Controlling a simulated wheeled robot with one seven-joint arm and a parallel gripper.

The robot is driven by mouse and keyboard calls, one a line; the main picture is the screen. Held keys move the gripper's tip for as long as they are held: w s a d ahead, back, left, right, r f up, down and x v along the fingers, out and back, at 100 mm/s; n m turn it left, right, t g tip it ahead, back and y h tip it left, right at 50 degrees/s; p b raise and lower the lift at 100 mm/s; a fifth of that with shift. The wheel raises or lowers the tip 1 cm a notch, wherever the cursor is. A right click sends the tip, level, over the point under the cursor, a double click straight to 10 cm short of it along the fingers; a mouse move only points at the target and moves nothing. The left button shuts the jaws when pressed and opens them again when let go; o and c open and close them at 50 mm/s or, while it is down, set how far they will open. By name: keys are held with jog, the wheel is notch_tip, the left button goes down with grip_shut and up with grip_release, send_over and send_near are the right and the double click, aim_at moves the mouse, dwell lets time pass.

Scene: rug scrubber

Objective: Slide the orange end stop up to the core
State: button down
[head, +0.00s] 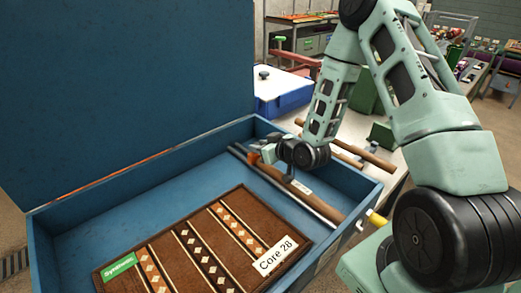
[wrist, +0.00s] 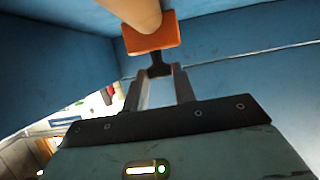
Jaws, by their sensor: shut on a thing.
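The orange end stop (head: 254,158) is at the far end of the rail inside the blue box. In the wrist view the stop (wrist: 165,37) is an orange block on a black stem (wrist: 159,69). My gripper (head: 268,153) is shut on this stem, and its fingertips (wrist: 160,78) show in the wrist view. The brown core (head: 324,203) lies along the box, with a white tag on it. In the wrist view the core's end (wrist: 138,10) overlaps the orange block, and I cannot tell whether they touch.
A metal rail (head: 290,187) runs beside the core. A brown patterned rug (head: 170,250) labelled Core 28 lies on the box floor. The box walls (head: 362,200) stand close around. A yellow knob (head: 376,218) sticks out at the right.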

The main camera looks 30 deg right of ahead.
jog(key=shift+s, duration=0.1)
jog(key=c, duration=1.2)
grip_release()
jog(key=shift+o, duration=0.2)
jog(key=shift+s+d+r, duration=0.1)
jog(key=shift+s+r, duration=0.05)
jog(key=shift+s, duration=0.25)
jog(key=p+v, duration=0.1)
jog(key=v, duration=0.4)
jog(key=p+v, duration=0.1)
jog(key=v, duration=0.2)
jog(key=shift+r+p, duration=0.35)
jog(key=shift+r, duration=0.05)
jog(key=p+v, duration=0.3)
jog(key=p, duration=0.3)
jog(key=p+v, duration=0.3)
jog(key=p, duration=0.1)
jog(key=shift+s+r, duration=0.1)
jog(key=shift+s, duration=0.2)
jog(key=shift+s+d+r+p, duration=0.1)
jog(key=shift+s+d+p, duration=0.1)
jog(key=shift+s+p, duration=0.65)
